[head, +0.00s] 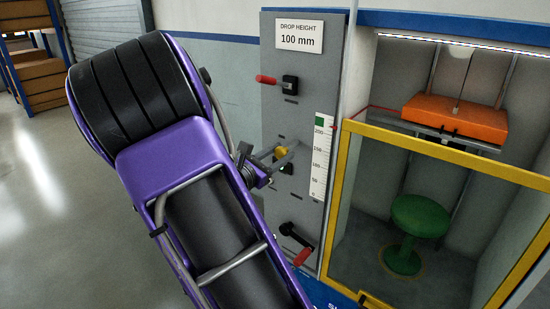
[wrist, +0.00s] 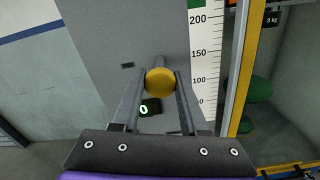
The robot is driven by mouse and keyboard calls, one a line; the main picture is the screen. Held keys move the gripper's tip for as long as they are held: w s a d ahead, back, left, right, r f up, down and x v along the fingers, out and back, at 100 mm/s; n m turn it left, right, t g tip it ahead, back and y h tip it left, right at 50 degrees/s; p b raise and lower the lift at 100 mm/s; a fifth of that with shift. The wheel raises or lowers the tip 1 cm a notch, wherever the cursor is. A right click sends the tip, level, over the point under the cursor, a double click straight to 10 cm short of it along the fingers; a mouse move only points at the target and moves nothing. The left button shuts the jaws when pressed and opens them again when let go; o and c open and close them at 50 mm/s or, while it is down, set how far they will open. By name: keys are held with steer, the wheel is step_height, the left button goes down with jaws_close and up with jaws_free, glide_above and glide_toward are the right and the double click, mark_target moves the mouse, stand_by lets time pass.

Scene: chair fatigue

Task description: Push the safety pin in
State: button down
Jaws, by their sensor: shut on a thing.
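The safety pin shows as a round yellow knob (wrist: 160,81) on the grey panel in the wrist view. In the head view the yellow knob (head: 281,152) sits in the middle of the panel. My gripper (wrist: 160,83) is at the knob, with one finger on each side of it, shut on it. In the head view my gripper (head: 282,155) reaches the panel from the left. The pin's shaft is mostly hidden behind the knob, so I cannot tell how deep it sits.
The grey panel (head: 272,110) carries a red-handled lever (head: 267,79) above, a red-handled crank (head: 302,256) below and a height scale (head: 321,155). To the right, a yellow-framed cage (head: 352,128) holds an orange weight (head: 455,116) above a green stool (head: 420,214). Open floor lies at left.

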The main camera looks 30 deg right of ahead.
steer(key=shift+x, duration=0.9)
steer(key=shift+c, duration=2.2)
jaws_free()
steer(key=shift+a, duration=0.1)
steer(key=v, duration=1.7)
steer(key=shift+a, duration=0.15)
steer(key=shift+s, duration=0.15)
